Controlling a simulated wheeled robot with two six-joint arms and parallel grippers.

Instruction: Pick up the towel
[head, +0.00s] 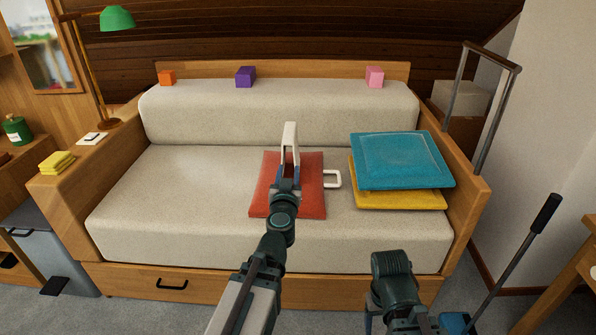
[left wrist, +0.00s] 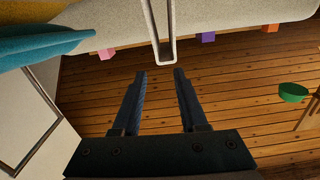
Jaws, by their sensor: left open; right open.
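The towel appears to be the small folded yellow cloth (head: 57,162) on the sofa's left wooden armrest. My left gripper (head: 287,181) is over the red square item (head: 309,200) on the seat, well to the right of the towel. Its two dark fingers (left wrist: 159,74) stand apart in the left wrist view, with nothing seen clamped between them. A white loop (head: 290,128) rises just beyond them; its closed end (left wrist: 162,65) is near the fingertips. My right arm shows low right of centre, but its gripper cannot be made out.
A blue cushion (head: 400,160) lies on a yellow one (head: 400,200) at the seat's right. Orange (head: 167,78), purple (head: 245,77) and pink (head: 374,77) cubes sit on the backrest. A green lamp (head: 117,19) stands behind the left armrest. The seat's left part is clear.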

